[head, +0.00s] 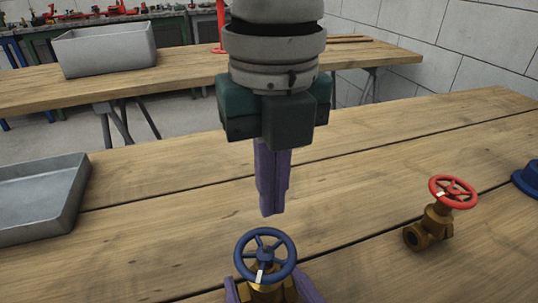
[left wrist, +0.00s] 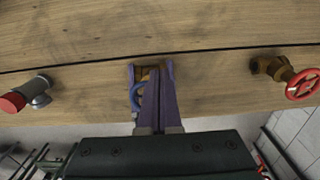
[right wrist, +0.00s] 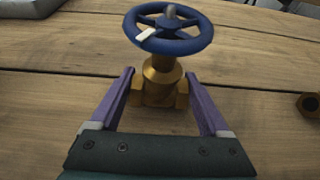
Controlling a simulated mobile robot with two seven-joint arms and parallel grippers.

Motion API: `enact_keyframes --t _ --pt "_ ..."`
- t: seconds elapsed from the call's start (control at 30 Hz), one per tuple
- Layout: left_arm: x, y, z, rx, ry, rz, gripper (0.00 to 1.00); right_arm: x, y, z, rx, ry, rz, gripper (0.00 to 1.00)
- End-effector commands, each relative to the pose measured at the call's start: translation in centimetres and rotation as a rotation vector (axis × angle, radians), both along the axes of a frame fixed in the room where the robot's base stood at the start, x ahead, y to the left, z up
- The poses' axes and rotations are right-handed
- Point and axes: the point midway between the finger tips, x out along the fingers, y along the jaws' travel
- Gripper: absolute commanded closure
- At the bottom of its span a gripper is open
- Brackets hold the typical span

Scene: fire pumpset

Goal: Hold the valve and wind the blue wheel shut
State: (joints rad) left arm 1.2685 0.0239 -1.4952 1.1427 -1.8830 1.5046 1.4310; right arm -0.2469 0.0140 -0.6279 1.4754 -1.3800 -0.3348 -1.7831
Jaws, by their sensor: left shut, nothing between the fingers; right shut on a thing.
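The brass valve (head: 268,291) with the blue wheel (head: 245,270) stands upright at the bottom of the head view. The wheel has a white mark, on its near side in the head view. In the right wrist view the blue wheel (right wrist: 197,42) sits above the brass body (right wrist: 158,90). My right gripper (right wrist: 160,76) is shut on the valve body, one purple finger on each side, below the wheel. My left gripper (head: 271,212) points down, shut and empty, just above and beyond the wheel. In the left wrist view its fingers (left wrist: 158,128) partly hide the valve.
A brass valve with a red wheel (head: 453,191) stands to the right, with a blue object (head: 527,178) at the right edge. A grey tray (head: 40,205) lies at the left. A grey fitting with a red end (left wrist: 30,95) shows in the left wrist view. A grey bin (head: 105,48) stands behind.

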Motion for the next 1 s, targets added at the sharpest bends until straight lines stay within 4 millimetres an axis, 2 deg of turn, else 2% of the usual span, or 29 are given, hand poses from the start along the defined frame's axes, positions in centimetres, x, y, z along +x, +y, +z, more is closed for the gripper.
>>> enact_keyframes --t 0.2,0.4,0.73,1.0 --pt "0.1 0.0 3.0 0.000 -0.003 0.000 1.00 0.0 0.0 0.0 0.000 0.001 0.000 1.00" --pt "0.0 0.0 4.8 0.000 -0.002 0.000 1.00 0.0 0.0 0.0 0.000 0.001 0.000 1.00" --pt "-0.1 0.1 4.9 0.001 0.000 0.001 1.00 0.0 0.0 0.0 0.000 0.001 0.000 1.00" --pt "-1.2 3.1 5.7 -0.001 0.003 0.001 1.00 0.0 0.0 0.0 0.000 0.001 0.000 1.00"
